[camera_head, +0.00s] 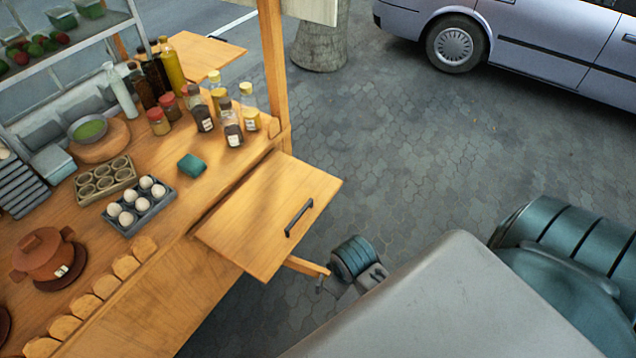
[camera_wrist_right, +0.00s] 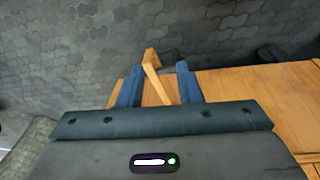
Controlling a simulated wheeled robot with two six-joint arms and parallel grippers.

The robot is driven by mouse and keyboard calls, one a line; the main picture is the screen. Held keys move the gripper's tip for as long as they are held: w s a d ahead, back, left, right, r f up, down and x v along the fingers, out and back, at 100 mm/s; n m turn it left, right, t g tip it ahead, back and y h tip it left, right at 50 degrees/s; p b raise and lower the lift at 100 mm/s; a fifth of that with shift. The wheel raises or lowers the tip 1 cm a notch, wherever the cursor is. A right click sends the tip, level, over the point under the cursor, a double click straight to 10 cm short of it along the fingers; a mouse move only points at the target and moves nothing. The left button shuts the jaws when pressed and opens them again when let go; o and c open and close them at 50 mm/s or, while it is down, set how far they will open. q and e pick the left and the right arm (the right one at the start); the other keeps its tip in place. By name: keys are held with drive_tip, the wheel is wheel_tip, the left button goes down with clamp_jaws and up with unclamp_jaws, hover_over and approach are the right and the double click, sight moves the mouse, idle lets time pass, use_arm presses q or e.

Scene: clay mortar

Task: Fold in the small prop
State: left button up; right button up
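The small prop (camera_head: 306,267) is a short wooden bar sticking out from under the hinged side flap (camera_head: 262,215) of the wooden cart. The flap stands out level from the cart's end and has a dark handle (camera_head: 299,217). In the right wrist view the prop (camera_wrist_right: 155,82) shows as a thin slanting bar between my two blue fingers. My right gripper (camera_wrist_right: 160,84) is open, with a visible gap between fingers and prop. In the head view my right wrist is beside the prop's outer end, and the fingers are mostly hidden. My left gripper is not in view.
The cart top (camera_head: 165,215) carries bottles (camera_head: 171,62), an egg tray (camera_head: 140,205), a clay pot (camera_head: 43,254) and a teal block (camera_head: 192,166). A wooden post (camera_head: 273,70) rises by the flap. Open pavement (camera_head: 420,150) lies right of the cart. A car (camera_head: 530,40) is parked behind.

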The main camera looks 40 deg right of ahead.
sight(318, 284)
drive_tip(key=w+a+n, duration=0.1)
drive_tip(key=w, duration=0.1)
drive_tip(key=w+f+n+g, duration=0.1)
drive_tip(key=w+a+f+n, duration=0.1)
drive_tip(key=w, duration=0.1)
drive_tip(key=shift+w+a+g+y, duration=0.3)
drive_tip(key=shift+w+a+g, duration=0.05)
drive_tip(key=shift+g, duration=0.05)
drive_tip(key=shift+w+a+f, duration=0.1)
drive_tip(key=shift+w+f, duration=0.1)
wheel_tip(318, 284, down, 11)
drive_tip(key=p, duration=0.2)
drive_tip(key=shift+r+p, duration=0.2)
drive_tip(key=shift+p, duration=0.15)
drive_tip(key=shift+s, duration=0.1)
clamp_jaws()
